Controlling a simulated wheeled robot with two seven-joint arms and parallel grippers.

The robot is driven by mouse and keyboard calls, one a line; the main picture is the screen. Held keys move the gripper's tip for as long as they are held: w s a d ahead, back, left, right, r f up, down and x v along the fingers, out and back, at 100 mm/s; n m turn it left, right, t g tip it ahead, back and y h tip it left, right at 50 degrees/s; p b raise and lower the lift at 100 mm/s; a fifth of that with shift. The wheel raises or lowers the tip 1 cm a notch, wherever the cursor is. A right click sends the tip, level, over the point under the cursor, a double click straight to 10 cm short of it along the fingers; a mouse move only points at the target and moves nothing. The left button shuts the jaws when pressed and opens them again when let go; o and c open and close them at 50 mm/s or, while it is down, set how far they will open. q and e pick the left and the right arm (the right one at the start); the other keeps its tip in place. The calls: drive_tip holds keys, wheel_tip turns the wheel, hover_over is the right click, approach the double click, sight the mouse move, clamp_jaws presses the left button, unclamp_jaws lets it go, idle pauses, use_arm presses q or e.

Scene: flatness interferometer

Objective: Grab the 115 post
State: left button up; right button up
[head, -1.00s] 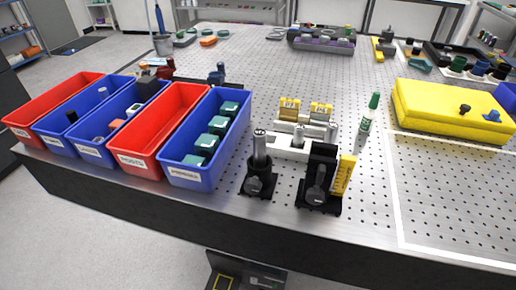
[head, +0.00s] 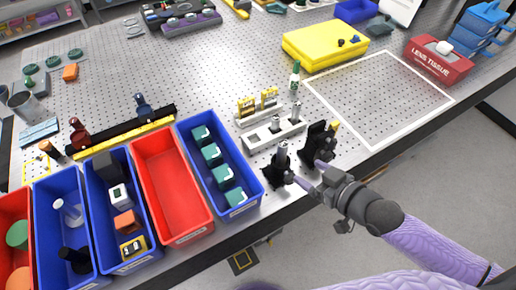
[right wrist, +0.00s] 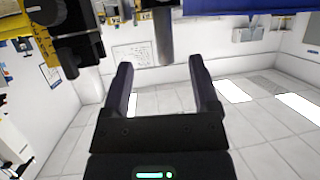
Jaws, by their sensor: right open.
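A dark metal post (head: 282,155) stands upright in a black holder near the table's front edge. A taller black mount (head: 315,143) stands just right of it, with a yellow part at its right. I cannot read a 115 marking on either. My right gripper (head: 301,182) reaches in from the right, open and empty, close to the front of the post. In the right wrist view a dark post (right wrist: 163,38) shows ahead between the open fingers (right wrist: 161,68), apart from both; the black mount (right wrist: 75,30) is to the left. My left gripper is out of view.
Blue (head: 243,192) and red bins (head: 172,190) line the left. A yellow block (head: 325,43) lies at the back. The white-outlined area (head: 380,90) at the right is bare.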

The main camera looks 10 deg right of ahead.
sight(285, 156)
drive_tip(key=b+x, duration=0.1)
drive_tip(key=x, duration=0.3)
drive_tip(key=shift+w, duration=0.15)
drive_tip(key=x, duration=0.1)
drive_tip(key=b+x, duration=0.1)
drive_tip(key=x, duration=0.1)
drive_tip(key=r+x, duration=0.1)
drive_tip(key=x, duration=0.1)
drive_tip(key=shift+w+a+f+b, duration=0.1)
drive_tip(key=shift+w+a+b, duration=0.15)
drive_tip(key=shift+a, duration=0.25)
drive_tip(key=shift+c, duration=0.5)
drive_tip(key=c, duration=0.5)
clamp_jaws()
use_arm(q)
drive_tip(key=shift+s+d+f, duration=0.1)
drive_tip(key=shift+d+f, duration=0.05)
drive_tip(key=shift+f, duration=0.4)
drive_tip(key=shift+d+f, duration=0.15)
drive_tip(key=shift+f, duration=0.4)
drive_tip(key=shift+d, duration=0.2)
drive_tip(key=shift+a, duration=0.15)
